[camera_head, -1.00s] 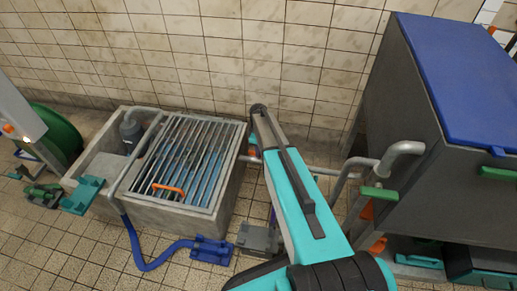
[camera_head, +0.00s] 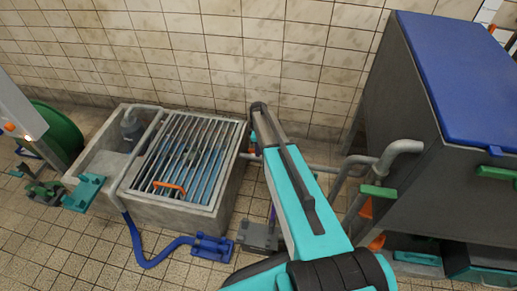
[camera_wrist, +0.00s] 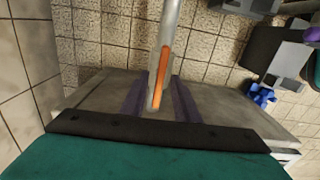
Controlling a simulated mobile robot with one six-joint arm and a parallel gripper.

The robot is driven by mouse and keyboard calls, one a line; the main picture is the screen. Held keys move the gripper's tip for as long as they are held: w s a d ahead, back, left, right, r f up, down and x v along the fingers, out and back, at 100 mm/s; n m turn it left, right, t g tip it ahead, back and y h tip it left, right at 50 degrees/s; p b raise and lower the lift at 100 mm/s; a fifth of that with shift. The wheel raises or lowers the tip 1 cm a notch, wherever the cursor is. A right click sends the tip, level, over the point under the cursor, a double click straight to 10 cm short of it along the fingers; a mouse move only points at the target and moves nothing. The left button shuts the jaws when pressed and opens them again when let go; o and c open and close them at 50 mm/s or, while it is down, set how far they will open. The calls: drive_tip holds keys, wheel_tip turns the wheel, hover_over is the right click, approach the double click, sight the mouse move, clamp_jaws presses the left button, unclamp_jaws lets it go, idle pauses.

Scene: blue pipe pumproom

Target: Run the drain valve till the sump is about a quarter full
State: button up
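The concrete sump (camera_head: 165,212) stands against the tiled wall in the head view, with a metal grate over it. Blue water (camera_head: 205,182) shows between the grate bars; its exact depth is hard to judge. A grey pipe runs along the wall from the tank side to the sump. In the wrist view an orange lever (camera_wrist: 163,62) lies along a grey pipe (camera_wrist: 170,22). My gripper (camera_wrist: 160,98) has its two dark purple fingers on either side of the lever's near end, with gaps showing. In the head view my arm hides the gripper.
A large grey tank (camera_head: 440,190) with a blue lid stands at right, with bent pipes and a green handle (camera_head: 378,191). A blue hose (camera_head: 150,258) runs across the floor in front of the sump. A green hose reel (camera_head: 58,130) stands at left.

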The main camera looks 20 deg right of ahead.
drive_tip(key=shift+r, duration=0.1)
wheel_tip(320, 180, up, 14)
drive_tip(key=p, duration=0.1)
drive_tip(key=shift+f+p, duration=0.2)
drive_tip(key=shift+p, duration=0.15)
idle(0.4)
idle(0.4)
drive_tip(key=s+a+f+m, duration=0.1)
drive_tip(key=s+a+m, duration=0.5)
drive_tip(key=s+a, duration=0.3)
drive_tip(key=s+a+f+m, duration=0.2)
drive_tip(key=s+a+m, duration=0.45)
drive_tip(key=s, duration=0.45)
drive_tip(key=s+f+n+g, duration=0.1)
drive_tip(key=s+f+g, duration=0.1)
drive_tip(key=s+f, duration=0.85)
drive_tip(key=s+f+g, duration=0.3)
drive_tip(key=s+f, duration=0.5)
drive_tip(key=s, duration=0.5)
wheel_tip(320, 180, up, 14)
drive_tip(key=s+p, duration=0.1)
drive_tip(key=p, duration=1.2)
drive_tip(key=shift+s+p, duration=0.25)
drive_tip(key=shift+p, duration=0.05)
